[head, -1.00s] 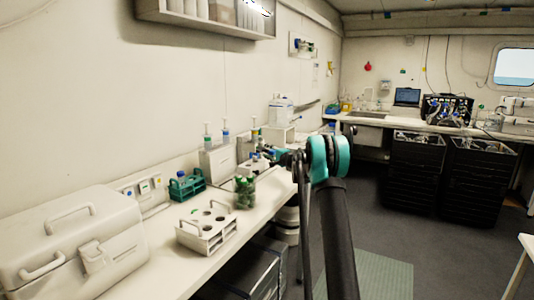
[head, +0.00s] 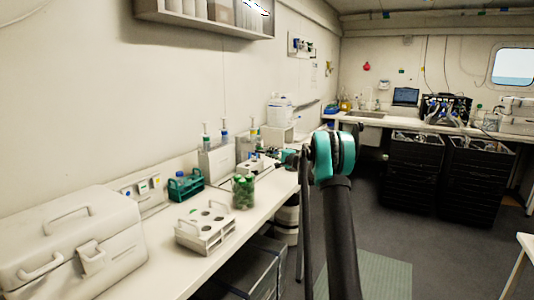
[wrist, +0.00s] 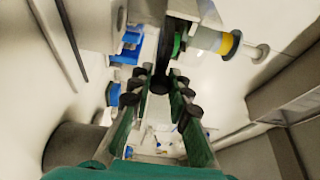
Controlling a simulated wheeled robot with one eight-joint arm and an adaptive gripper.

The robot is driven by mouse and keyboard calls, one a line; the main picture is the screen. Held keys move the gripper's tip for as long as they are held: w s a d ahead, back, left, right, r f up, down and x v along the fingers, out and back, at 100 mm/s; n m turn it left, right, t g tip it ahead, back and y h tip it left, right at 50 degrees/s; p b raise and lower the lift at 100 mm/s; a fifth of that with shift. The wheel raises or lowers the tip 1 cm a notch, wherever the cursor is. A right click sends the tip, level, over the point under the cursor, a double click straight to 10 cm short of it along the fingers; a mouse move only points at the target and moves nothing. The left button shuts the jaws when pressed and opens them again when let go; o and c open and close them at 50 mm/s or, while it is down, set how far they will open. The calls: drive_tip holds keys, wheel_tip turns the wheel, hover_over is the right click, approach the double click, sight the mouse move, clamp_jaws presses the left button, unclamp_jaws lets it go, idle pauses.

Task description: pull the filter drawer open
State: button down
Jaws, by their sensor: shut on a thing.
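In the wrist view, my gripper (wrist: 160,97) has its two ribbed fingers drawn together at the tips around a small dark piece (wrist: 160,81). This piece looks like a handle or knob, but the fingertips cover part of it. Pale housing and dark parts lie just beyond the fingertips. The filter drawer's outline cannot be made out, and how far it stands open cannot be told. In the head view, my gripper (head: 283,157) reaches left over the bench beside small white equipment (head: 256,165), partly hidden by my own arm.
The white bench (head: 160,238) holds a white case (head: 70,245), a white rack (head: 205,232), a green tube rack (head: 185,186) and a jar with green contents (head: 243,192). Black crates (head: 412,175) stand at the back right. Grey floor is free right of my arm.

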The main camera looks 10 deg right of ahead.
drive_tip(key=s+d, duration=0.2)
drive_tip(key=d, duration=0.1)
drive_tip(key=shift+s, duration=0.1)
drive_tip(key=c, duration=1.4)
unclamp_jaws()
drive_tip(key=shift+s+d, duration=0.1)
drive_tip(key=v, duration=1.1)
drive_tip(key=shift+s+d, duration=0.15)
drive_tip(key=shift+s, duration=0.2)
